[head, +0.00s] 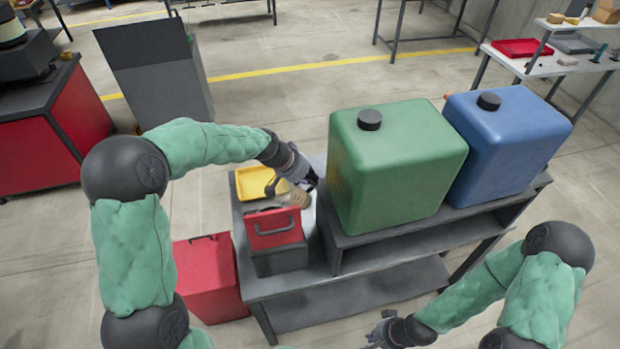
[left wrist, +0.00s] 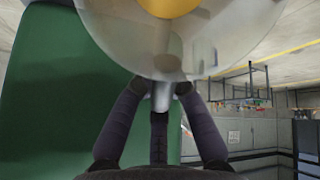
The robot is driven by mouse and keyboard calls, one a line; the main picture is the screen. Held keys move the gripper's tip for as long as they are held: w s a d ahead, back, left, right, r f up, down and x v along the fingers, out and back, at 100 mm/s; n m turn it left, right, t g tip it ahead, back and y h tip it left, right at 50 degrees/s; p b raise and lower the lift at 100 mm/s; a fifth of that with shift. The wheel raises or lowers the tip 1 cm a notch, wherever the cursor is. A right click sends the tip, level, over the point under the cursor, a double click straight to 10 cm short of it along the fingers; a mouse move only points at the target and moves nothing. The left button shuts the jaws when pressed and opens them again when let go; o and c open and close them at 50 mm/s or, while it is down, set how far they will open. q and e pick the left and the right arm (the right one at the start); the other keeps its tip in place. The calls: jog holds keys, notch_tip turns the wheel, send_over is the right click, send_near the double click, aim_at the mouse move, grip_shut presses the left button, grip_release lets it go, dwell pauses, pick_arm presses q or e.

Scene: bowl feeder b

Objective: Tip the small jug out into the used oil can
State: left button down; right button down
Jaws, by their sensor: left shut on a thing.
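The small jug (left wrist: 215,30) is clear and fills the top of the left wrist view, with a yellow-orange patch showing through it. My left gripper (left wrist: 160,90) is shut on its handle. In the head view the jug (head: 299,198) shows small and partly hidden below my left gripper (head: 304,177), above the bench beside the yellow tray. A dark box with a red, handled top (head: 273,228) stands just in front of it. I cannot tell for sure which container is the used oil can. My right gripper (head: 384,332) is low at the bottom, away from the bench; its finger opening is unclear.
A big green can (head: 395,165) and a blue can (head: 510,140), both black-capped, stand on a raised shelf right of the jug. A yellow tray (head: 254,182) lies behind the dark box. A red box (head: 209,278) stands left of the bench (head: 312,284).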

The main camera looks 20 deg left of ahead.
dwell(0.4)
pick_arm(q)
jog(key=shift+s+a+f+t+h+b, duration=0.1)
jog(key=shift+t+h+b, duration=0.25)
jog(key=shift+b, duration=4.05)
jog(key=shift+t, duration=0.25)
jog(key=shift+s+a+f+t+h+b, duration=0.25)
jog(key=shift+t+h+b, duration=0.3)
jog(key=shift+b, duration=3.4)
jog(key=shift+r+b, duration=0.1)
jog(key=shift+b, duration=0.4)
jog(key=shift+s+a+t+h+b, duration=0.35)
jog(key=shift+t+h+b, duration=0.35)
jog(key=shift+b, duration=3.35)
